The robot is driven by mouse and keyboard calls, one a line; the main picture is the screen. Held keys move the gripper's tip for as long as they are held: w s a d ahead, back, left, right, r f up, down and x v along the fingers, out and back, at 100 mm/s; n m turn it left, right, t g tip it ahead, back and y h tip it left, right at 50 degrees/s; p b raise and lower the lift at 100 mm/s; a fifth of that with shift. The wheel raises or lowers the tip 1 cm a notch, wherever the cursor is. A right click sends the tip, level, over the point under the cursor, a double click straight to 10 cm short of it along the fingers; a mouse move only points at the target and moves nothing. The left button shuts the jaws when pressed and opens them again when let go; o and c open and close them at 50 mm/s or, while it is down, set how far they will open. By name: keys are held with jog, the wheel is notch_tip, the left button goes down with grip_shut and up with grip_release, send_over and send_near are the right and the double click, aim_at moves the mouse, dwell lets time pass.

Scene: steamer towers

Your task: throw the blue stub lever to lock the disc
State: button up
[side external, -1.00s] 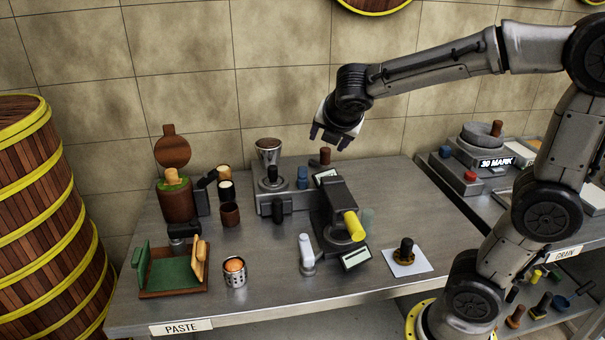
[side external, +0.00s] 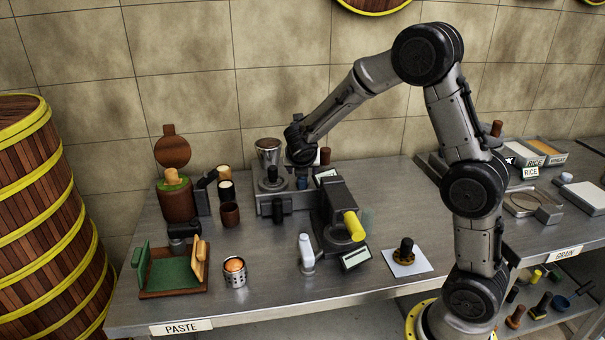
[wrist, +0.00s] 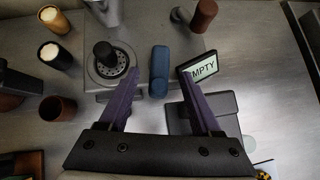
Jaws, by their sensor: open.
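The blue stub lever (wrist: 160,70) stands on the grey machine, right of the disc in the wrist view. In the side external view its lower part (side external: 302,183) shows under my gripper. The dark disc (wrist: 109,66) carries a black knob and sits on the machine's metal plate. My gripper (wrist: 160,78) is open, its purple fingers apart on either side of the blue lever as seen from the wrist. It also shows low over the machine in the side external view (side external: 300,163). Whether the fingers touch the lever, I cannot tell.
A display reading "MPTY" (wrist: 199,68) is close to the right finger. A brown-red knob (wrist: 203,15) stands behind it. A metal cup (side external: 268,151) is at the back. Several small cups stand left of the machine.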

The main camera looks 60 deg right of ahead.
jog(key=shift+x, duration=2.45)
grip_shut()
